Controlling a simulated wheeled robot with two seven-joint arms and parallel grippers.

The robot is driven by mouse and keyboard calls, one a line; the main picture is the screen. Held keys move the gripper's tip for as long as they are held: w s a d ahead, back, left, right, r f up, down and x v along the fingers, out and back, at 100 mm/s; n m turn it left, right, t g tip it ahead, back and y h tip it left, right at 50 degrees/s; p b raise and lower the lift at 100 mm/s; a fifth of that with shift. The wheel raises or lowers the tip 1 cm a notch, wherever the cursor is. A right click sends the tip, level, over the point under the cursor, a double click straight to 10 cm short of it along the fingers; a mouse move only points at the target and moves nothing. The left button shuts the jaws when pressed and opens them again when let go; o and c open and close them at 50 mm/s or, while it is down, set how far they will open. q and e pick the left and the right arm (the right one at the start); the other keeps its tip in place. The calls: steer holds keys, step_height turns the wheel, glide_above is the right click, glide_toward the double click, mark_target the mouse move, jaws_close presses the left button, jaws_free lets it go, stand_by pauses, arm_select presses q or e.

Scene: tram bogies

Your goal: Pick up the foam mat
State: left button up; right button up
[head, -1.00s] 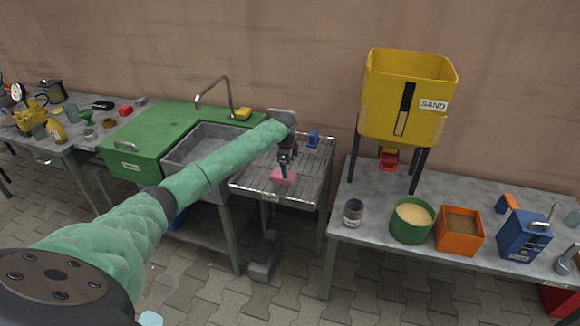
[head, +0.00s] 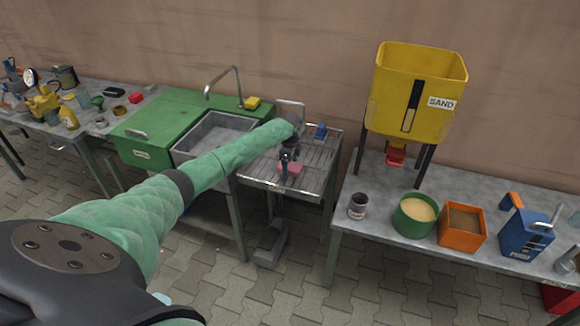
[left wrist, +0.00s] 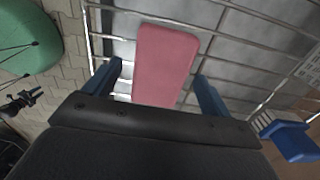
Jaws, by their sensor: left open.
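The foam mat (head: 293,169) is a flat pink rectangular block on the wire drying rack (head: 322,162) beside the sink. In the left wrist view the foam mat (left wrist: 164,62) lies lengthwise between my fingers. My left gripper (head: 286,166) is open over the rack at the mat. In the left wrist view its two blue fingers (left wrist: 158,82) stand on either side of the mat's near part, with a gap on each side. Whether the fingertips reach down to the rack is unclear. My right gripper does not show.
A blue brush-like thing (left wrist: 290,140) lies on the rack to the right; it also shows in the head view (head: 320,131). A tap rises behind the sink (head: 214,135). A yellow sand hopper (head: 420,85) stands on the right table.

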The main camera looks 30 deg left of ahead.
arm_select(q)
steer(key=shift+f, duration=0.45)
steer(key=shift+c, duration=0.4)
steer(key=c, duration=1)
steer(key=shift+o, duration=0.2)
steer(key=shift+r, duration=0.15)
